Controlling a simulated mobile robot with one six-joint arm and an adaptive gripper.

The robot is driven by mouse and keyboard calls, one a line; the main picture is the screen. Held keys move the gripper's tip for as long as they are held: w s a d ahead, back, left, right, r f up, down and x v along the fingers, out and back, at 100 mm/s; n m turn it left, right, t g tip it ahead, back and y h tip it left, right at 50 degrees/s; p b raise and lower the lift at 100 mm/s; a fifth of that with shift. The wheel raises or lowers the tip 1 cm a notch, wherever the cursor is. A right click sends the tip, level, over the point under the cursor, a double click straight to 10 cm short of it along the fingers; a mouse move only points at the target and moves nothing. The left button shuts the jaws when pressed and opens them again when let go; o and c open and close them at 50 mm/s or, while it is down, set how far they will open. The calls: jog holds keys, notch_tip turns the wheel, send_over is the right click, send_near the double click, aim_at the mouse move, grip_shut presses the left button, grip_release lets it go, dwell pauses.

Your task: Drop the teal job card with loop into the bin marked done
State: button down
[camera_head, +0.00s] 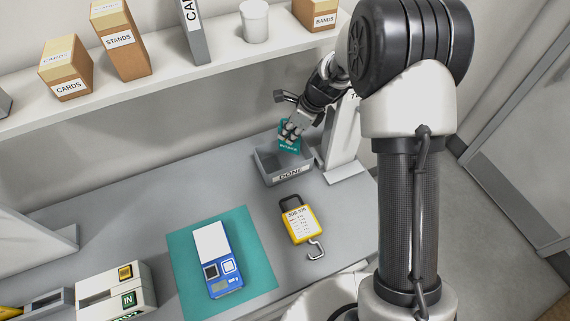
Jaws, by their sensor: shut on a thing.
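The teal job card (290,149) is held by my gripper (291,138) over the back part of the grey bin marked DONE (284,178). My fingers are shut on the card's upper part and cover some of it. Its loop cannot be made out. The card's lower end is at or just above the bin's opening; I cannot tell how deep it hangs. The bin stands on the grey table at the back, and its inside looks empty where it shows.
A blue scale (219,262) sits on a teal mat (261,268). A white upright stand (344,143) is right of the bin. A shelf with boxes (160,72) runs above the table.

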jog(key=shift+f+b, duration=0.45)
jog(key=shift+f, duration=0.35)
jog(key=c, duration=1.7)
grip_release()
jog(key=shift+r, duration=0.1)
jog(key=v, duration=1.2)
jog(key=shift+d, duration=0.1)
jog(key=shift+s, duration=0.1)
